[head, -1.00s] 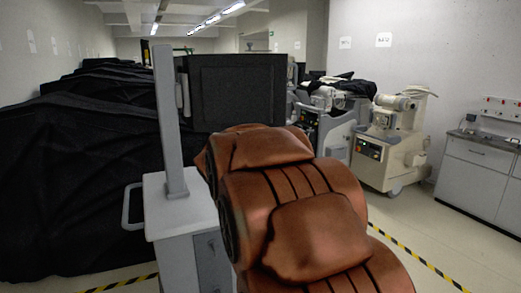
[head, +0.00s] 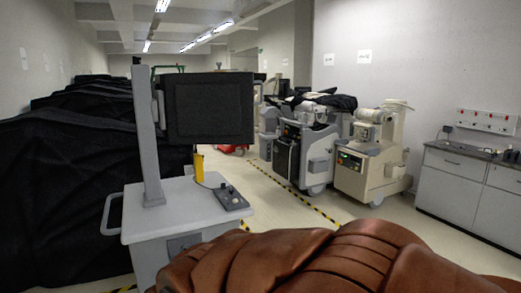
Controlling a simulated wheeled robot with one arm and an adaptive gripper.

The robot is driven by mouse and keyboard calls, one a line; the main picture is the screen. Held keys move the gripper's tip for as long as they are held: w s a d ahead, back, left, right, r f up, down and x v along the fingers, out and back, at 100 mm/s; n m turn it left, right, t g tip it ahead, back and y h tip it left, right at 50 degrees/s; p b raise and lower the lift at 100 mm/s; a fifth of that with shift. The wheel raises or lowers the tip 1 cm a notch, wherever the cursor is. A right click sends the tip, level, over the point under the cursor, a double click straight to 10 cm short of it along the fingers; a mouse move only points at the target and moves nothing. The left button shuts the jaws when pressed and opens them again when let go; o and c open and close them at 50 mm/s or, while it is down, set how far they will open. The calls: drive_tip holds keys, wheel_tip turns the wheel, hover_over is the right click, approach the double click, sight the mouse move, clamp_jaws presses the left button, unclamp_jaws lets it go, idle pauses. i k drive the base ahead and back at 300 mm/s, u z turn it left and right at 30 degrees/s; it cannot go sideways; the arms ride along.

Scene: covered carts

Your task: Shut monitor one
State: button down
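A black flat monitor (head: 208,108) is mounted on a grey upright post (head: 147,135) in the head view, left of centre. Its broad dark face is turned toward me. The post stands on a grey-white cart (head: 160,218) with a side handle (head: 110,215). A small control panel (head: 231,197) lies on the cart top. My brown-covered arm crosses the bottom of the view, in front of the cart. My gripper is not in view.
Black-covered carts (head: 60,180) fill the left side. Beige machines (head: 370,165) and a machine with a dark front (head: 290,155) stand behind, right of centre. A grey cabinet (head: 455,185) is against the right wall. Floor with yellow-black tape (head: 295,195) is open between.

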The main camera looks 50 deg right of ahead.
sight(204, 107)
drive_tip(key=z, duration=1.5)
drive_tip(key=i, duration=1.1)
drive_tip(key=u, duration=1.4)
